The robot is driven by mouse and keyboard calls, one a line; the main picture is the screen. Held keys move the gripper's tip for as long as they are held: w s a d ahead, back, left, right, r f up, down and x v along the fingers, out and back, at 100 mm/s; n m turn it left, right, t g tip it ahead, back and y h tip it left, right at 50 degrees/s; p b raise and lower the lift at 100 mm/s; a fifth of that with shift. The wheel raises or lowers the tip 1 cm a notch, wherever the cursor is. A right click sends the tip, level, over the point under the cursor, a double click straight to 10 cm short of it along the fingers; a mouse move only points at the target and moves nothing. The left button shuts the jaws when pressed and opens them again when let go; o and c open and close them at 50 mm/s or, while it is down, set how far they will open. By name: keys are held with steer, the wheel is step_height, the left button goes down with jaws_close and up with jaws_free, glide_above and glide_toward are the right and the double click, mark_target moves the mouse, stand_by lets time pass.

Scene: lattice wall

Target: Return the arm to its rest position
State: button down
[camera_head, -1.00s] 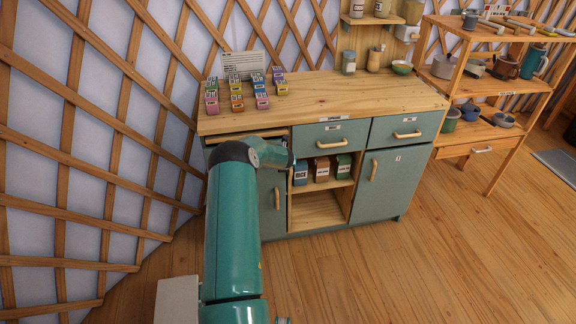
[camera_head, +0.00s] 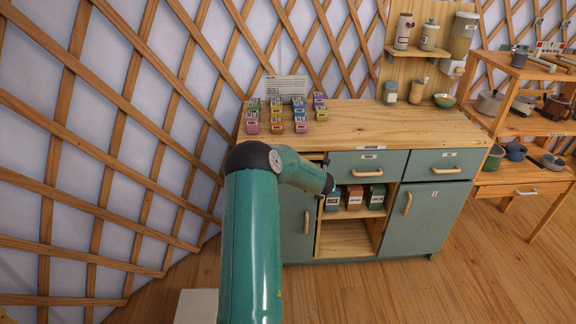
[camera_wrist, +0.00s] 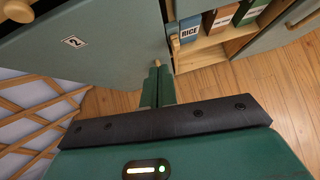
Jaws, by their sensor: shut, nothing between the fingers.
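My teal arm (camera_head: 250,240) rises from the bottom of the head view and bends right at a dark elbow joint. Its forearm ends in front of the cabinet, near the open shelf. In the wrist view my gripper (camera_wrist: 158,84) shows as two green fingers held together, with nothing visible between them. The fingers point toward the cabinet front, below the door marked 2 (camera_wrist: 75,42); whether they touch anything cannot be told. In the head view the gripper is mostly hidden behind the forearm end.
The blue-green cabinet (camera_head: 437,215) has a wooden top (camera_head: 400,125) with rows of small colored boxes. Its open shelf holds a RICE box (camera_wrist: 190,30) and others. A lattice wall (camera_head: 100,130) stands left. A wooden rack (camera_head: 520,125) stands right.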

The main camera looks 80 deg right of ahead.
steer(key=shift+w+r, duration=0.1)
steer(key=shift+r, duration=0.05)
steer(key=w+a+r+m+t+h, duration=0.1)
steer(key=w+a+r+m, duration=0.5)
steer(key=w+r, duration=0.6)
steer(key=w+a+r+m+t, duration=0.1)
steer(key=w+a+r+m, duration=0.3)
steer(key=w+a+r, duration=0.8)
steer(key=w+a+r+m+t+y, duration=0.1)
steer(key=w+a+r+m, duration=0.2)
steer(key=w+a, duration=0.7)
steer(key=w+a+r+m+t+y, duration=0.1)
steer(key=a+r+m+y, duration=0.15)
steer(key=a, duration=1.15)
steer(key=w+a+r+m+t+y, duration=0.1)
steer(key=a+r+m+y, duration=0.15)
steer(key=a, duration=1.05)
steer(key=s+a+y, duration=0.1)
steer(key=s+a, duration=0.2)
steer(key=a, duration=0.4)
steer(key=s+a+m+y, duration=0.1)
steer(key=s+a, duration=0.3)
steer(key=a, duration=0.2)
steer(key=s+a+m+g+y, duration=0.1)
steer(key=s+a, duration=0.2)
steer(key=a, duration=0.4)
steer(key=shift+s+a+f+y, duration=0.3)
steer(key=shift+s+f+y, duration=0.1)
